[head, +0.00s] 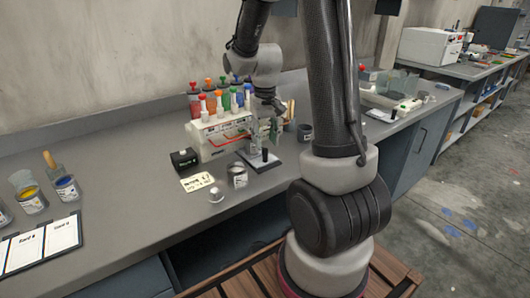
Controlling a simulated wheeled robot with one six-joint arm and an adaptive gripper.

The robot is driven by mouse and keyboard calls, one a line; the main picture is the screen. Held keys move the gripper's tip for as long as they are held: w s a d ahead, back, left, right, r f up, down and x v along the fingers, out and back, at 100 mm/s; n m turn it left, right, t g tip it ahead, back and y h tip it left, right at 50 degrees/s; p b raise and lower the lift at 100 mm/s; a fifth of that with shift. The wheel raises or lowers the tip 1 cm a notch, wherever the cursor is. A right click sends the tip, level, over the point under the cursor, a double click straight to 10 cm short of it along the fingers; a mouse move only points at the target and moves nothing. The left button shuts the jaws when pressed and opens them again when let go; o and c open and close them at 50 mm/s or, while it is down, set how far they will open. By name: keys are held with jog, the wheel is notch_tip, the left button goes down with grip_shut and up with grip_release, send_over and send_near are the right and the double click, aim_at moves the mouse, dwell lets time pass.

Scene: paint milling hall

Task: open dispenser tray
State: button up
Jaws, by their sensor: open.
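The white dispenser (212,146) stands on the grey bench against the wall, with several bottles in red, orange, green and blue on top. Whether this tray is fully out or still partly in the dispenser, I cannot tell. My gripper (276,128) is just above and behind the tray, at the dispenser's right end. It is open and seems empty.
Paint jars and a card board (40,245) are at the left. The bench between is clear.

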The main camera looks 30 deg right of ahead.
aim_at(265, 149)
notch_tip(265, 149, down, 6)
jog(key=shift+r, duration=0.2)
grip_shut()
